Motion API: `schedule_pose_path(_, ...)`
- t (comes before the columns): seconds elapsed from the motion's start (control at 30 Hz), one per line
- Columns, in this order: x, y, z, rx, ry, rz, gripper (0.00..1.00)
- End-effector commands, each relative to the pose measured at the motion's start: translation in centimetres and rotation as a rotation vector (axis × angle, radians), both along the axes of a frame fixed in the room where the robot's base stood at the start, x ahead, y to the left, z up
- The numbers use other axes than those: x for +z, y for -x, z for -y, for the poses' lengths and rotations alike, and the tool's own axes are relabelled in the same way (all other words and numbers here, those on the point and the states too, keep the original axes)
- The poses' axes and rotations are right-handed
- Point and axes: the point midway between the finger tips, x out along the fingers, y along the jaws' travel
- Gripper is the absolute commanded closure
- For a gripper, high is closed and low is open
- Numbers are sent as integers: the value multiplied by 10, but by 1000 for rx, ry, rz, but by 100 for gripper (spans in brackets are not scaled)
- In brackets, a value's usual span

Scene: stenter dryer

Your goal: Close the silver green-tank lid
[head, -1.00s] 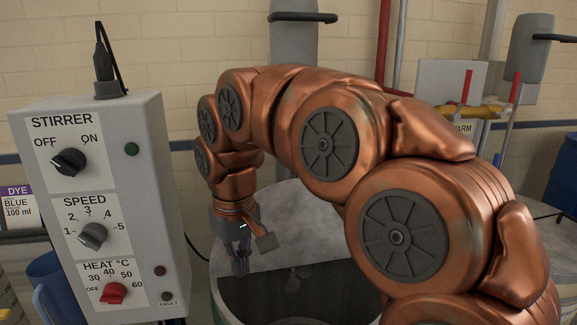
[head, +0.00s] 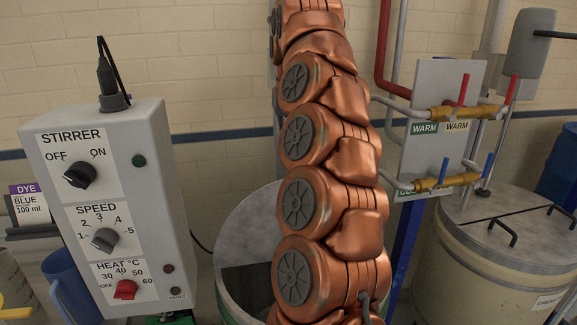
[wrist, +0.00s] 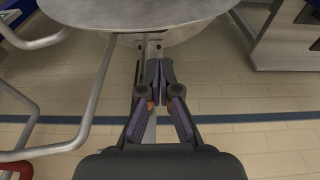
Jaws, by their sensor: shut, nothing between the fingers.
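The green tank (head: 229,303) stands low in the middle of the head view, with its dark opening (head: 246,279) partly showing. Its silver lid (head: 250,222) is raised, leaning up at the back of the opening. My copper arm covers the right part of both. My gripper is out of the head view. In the wrist view my gripper (wrist: 160,68) is shut and empty. Its fingertips are just below the edge of a silver round-edged plate (wrist: 150,14); I cannot tell whether this is the lid or whether they touch.
The control box (head: 114,215) stands left of the tank. On the right are a second, cream tank (head: 490,258) with a closed lid and a panel of pipes and valves (head: 445,115). In the wrist view, metal tubing (wrist: 70,125) runs along the left.

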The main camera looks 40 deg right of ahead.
Motion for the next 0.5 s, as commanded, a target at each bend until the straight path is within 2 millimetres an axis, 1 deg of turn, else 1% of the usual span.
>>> schedule_pose_path(0.07, 2, 0, 5, -16, -1, 2, 100)
schedule_pose_path(0.17, 0, 0, 8, -24, -1, 3, 100)
schedule_pose_path(0.5, -28, -5, 10, -24, -4, 2, 100)
